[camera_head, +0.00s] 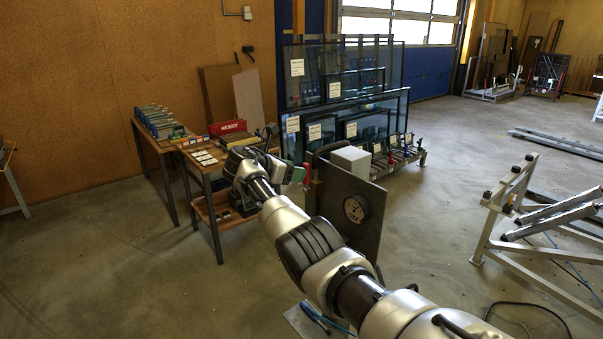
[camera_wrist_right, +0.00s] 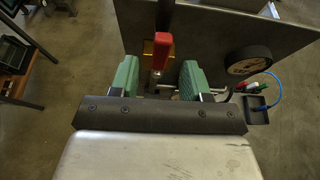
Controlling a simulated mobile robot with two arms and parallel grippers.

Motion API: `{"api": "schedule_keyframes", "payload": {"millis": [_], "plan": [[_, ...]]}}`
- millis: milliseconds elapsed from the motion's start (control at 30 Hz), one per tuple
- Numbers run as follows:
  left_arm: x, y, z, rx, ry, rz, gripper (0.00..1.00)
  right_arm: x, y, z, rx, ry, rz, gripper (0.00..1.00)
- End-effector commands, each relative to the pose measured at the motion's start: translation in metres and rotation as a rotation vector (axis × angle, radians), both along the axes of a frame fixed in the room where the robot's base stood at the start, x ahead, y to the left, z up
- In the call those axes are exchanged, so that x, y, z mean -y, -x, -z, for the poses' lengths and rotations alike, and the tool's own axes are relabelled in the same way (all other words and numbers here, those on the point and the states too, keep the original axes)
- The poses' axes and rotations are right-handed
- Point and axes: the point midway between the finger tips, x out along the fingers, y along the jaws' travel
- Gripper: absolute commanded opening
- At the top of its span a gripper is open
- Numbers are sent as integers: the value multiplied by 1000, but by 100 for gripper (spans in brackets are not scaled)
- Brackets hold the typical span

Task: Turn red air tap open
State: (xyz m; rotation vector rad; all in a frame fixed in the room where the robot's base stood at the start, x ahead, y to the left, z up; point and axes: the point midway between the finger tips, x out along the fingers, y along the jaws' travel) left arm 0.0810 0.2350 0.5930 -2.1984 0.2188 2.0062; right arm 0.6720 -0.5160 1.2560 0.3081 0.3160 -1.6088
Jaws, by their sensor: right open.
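The red air tap (camera_wrist_right: 159,48) has an upright red handle on a brass-coloured fitting at the dark panel (camera_wrist_right: 210,30). In the head view the red tap (camera_head: 308,171) shows at the panel's left side, partly hidden by my arm. My right gripper (camera_wrist_right: 158,78) is open, with one green finger pad on each side of the tap's lower part. The pads appear apart from the handle, with a gap on both sides. In the head view my right gripper (camera_head: 297,174) is at the panel's left edge. My left gripper is not in view.
A round gauge (camera_head: 355,209) sits on the dark panel (camera_head: 372,230), right of the tap. A white box (camera_head: 350,161) is at the panel's top. A wooden table (camera_head: 205,167) with a red REJECT bin (camera_head: 228,127) stands left. Glass panes (camera_head: 345,80) stand behind. Floor at right is partly free.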

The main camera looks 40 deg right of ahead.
Motion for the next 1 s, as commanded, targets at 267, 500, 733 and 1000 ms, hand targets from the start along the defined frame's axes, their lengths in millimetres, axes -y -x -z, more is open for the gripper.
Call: {"api": "schedule_keyframes", "payload": {"millis": [267, 500, 733, 1000], "plan": [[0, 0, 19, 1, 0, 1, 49, -48, -4, -16, 1, -1, -2, 47], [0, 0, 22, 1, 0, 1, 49, -61, -4, -23, -2, -1, -1, 47], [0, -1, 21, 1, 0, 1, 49, -61, -4, -23, -2, -1, -1, 47], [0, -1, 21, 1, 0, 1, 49, -60, -4, -22, -1, -1, -2, 47]]}}
